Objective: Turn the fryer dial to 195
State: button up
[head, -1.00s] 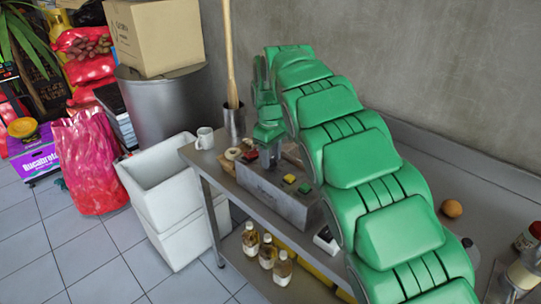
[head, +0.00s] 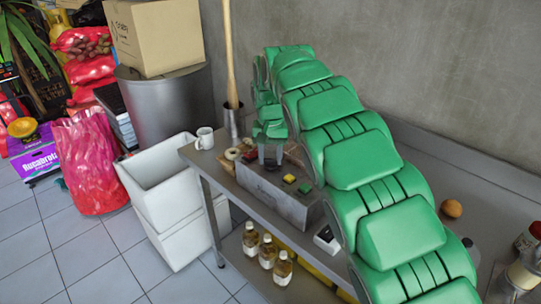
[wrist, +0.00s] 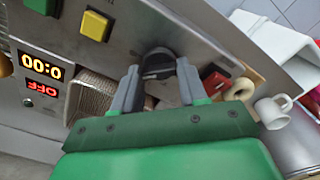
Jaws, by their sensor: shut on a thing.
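The fryer's steel control box (head: 268,190) stands on the steel bench in the head view. Its black round dial (wrist: 158,66) shows at the top middle of the wrist view. My gripper (wrist: 158,80) is shut on the dial, with one grey finger on each side. In the head view my gripper (head: 270,158) is over the box's left part and hides the dial. The panel also has an orange display (wrist: 41,66) reading 0:00 and a red display (wrist: 42,89) reading OFF, both upside down. No dial scale is readable.
Green (wrist: 41,5) and yellow (wrist: 95,25) buttons sit on the panel, with a red block (wrist: 214,80) past the dial. White bins (head: 160,200) stand left of the bench.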

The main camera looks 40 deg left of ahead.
jog(key=m, duration=0.5)
jog(key=shift+m, duration=0.4)
dwell(0.4)
jog(key=o, duration=1.1)
jog(key=shift+c, duration=0.2)
jog(key=shift+r, duration=0.1)
jog(key=shift+r, duration=3.8)
